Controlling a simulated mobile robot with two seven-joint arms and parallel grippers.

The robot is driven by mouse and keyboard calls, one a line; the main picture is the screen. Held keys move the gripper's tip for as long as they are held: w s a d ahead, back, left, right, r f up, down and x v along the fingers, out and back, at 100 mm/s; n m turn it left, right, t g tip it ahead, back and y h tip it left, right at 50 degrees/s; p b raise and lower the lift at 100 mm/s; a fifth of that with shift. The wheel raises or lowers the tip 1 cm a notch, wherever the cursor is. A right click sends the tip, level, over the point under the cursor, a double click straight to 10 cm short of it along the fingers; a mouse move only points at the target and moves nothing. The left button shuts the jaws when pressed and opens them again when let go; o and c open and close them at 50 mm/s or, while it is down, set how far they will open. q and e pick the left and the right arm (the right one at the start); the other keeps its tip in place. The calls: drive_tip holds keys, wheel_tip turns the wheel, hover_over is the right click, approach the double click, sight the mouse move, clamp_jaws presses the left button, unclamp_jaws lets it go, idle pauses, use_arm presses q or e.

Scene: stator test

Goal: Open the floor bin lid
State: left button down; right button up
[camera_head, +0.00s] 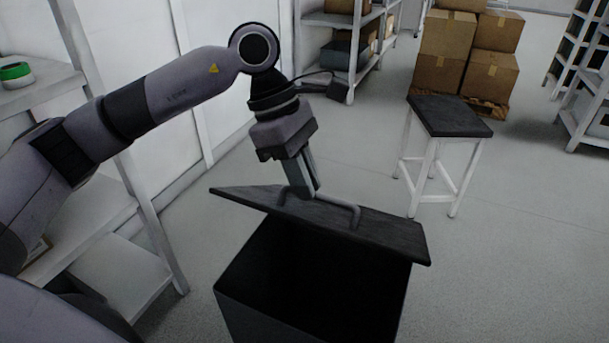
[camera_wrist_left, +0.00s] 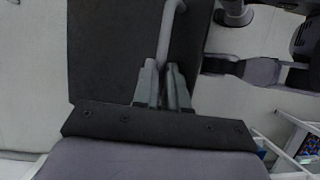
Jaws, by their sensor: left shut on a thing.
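The floor bin (camera_head: 240,285) is a dark box on the floor at the bottom middle of the head view. Its dark lid (camera_head: 390,233) is raised and tilted above it, and the black inside shows below. A grey bar handle (camera_head: 340,208) runs along the lid's top. My left gripper (camera_head: 300,192) is shut on the handle near its left end. In the left wrist view the fingers (camera_wrist_left: 163,92) close around the handle bar (camera_wrist_left: 168,40), with the dark lid (camera_wrist_left: 105,50) behind. My right gripper is not in view.
A white shelf (camera_head: 115,270) stands close on the left, with a green tape roll (camera_head: 15,72) on its top. A white stool with a black seat (camera_head: 448,115) stands behind the bin to the right. Cardboard boxes (camera_head: 465,70) are stacked at the back. The floor (camera_head: 530,230) at right is clear.

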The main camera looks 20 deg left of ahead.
use_arm(q)
drive_tip(key=shift+w+r+p, duration=0.3)
drive_tip(key=shift+r, duration=0.1)
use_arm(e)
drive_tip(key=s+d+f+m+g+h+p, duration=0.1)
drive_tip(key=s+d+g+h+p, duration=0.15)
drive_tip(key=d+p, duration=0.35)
use_arm(q)
drive_tip(key=w+r+p, duration=0.3)
drive_tip(key=w, duration=0.5)
drive_tip(key=w+r+p, duration=0.3)
drive_tip(key=w+r, duration=0.1)
drive_tip(key=w, duration=0.3)
drive_tip(key=shift+w+p, duration=0.3)
drive_tip(key=shift+w, duration=0.1)
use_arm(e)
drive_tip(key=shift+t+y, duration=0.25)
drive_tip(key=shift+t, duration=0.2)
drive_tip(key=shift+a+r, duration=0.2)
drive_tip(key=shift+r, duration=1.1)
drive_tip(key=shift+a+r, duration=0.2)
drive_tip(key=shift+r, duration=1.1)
use_arm(q)
drive_tip(key=shift+w+f, duration=0.15)
drive_tip(key=shift+w, duration=0.2)
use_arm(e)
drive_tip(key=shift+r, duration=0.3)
